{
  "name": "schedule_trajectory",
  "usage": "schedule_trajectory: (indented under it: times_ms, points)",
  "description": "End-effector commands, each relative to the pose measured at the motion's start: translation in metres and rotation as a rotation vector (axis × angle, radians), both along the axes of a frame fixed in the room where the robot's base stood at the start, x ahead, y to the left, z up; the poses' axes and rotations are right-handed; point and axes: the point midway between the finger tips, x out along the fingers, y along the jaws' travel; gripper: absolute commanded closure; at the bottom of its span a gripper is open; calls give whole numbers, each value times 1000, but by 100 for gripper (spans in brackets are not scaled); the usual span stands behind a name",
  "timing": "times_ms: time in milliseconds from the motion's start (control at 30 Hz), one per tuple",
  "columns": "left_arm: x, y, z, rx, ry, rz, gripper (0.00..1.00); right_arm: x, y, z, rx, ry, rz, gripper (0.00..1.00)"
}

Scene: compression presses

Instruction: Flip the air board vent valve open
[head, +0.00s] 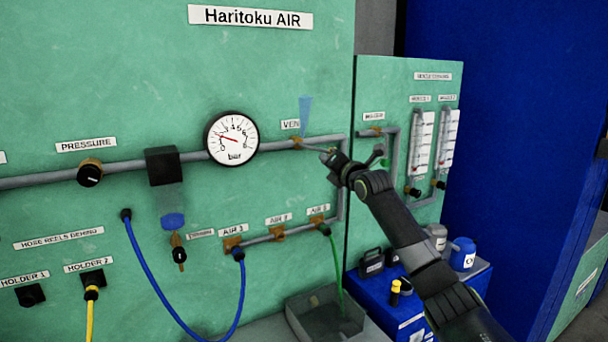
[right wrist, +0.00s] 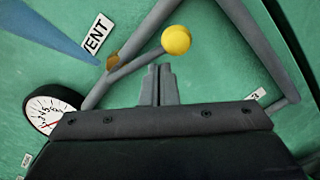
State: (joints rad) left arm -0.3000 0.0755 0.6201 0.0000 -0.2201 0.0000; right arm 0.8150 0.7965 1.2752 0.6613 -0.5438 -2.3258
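The vent valve has a small brass body (head: 297,142) on the grey pipe below the VENT label (head: 290,125). Its thin lever runs right and slightly down from the body in the head view. The right wrist view shows the brass body (right wrist: 113,61) and the lever's yellow ball knob (right wrist: 176,40). My right gripper (head: 328,155) is beside the lever's knob end. In the right wrist view its fingers (right wrist: 158,72) are together with nothing between them, just below the knob in the picture. Contact with the knob cannot be told. My left gripper is out of view.
A round bar gauge (head: 231,138) sits left of the valve. A translucent blue strip (head: 305,115) stands above the valve body. The pipe (head: 340,190) bends down right of the valve. A neighbouring panel with flow tubes (head: 421,145) stands to the right.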

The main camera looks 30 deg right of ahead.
Motion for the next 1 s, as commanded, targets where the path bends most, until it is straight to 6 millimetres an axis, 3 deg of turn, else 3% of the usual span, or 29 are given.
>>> schedule_trajectory:
  times_ms: [400,1000]
  points:
    - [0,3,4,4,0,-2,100,0,-7,16,-1,-1,-3,100]
    - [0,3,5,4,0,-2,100,0,-7,22,-1,-4,-1,100]
